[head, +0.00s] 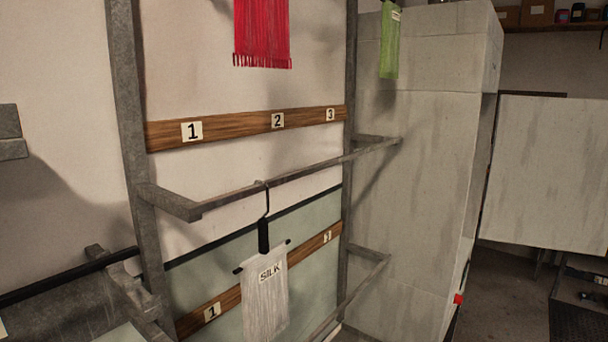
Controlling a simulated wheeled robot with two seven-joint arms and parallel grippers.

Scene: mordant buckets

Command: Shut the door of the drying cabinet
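A tall grey, streaked cabinet (415,190) stands right of centre in the head view, seen mostly from its side. A flat grey panel (548,170) with the same streaked finish stands out to the right of the cabinet's front edge. It looks like the cabinet's door, swung open. Its right end runs out of the picture, and its hinge side and any handle cannot be made out. The cabinet's inside is hidden. A small red part (458,298) shows low on the cabinet's front edge. Neither of my grippers is in view.
A grey metal rack (127,100) with numbered wooden boards (240,126) stands at the left. A white skein (265,300) labelled SILK hangs from its rail; red (262,30) and green (389,45) cloths hang higher. Dark floor (505,290) shows below the panel. A shelf (550,27) holds boxes.

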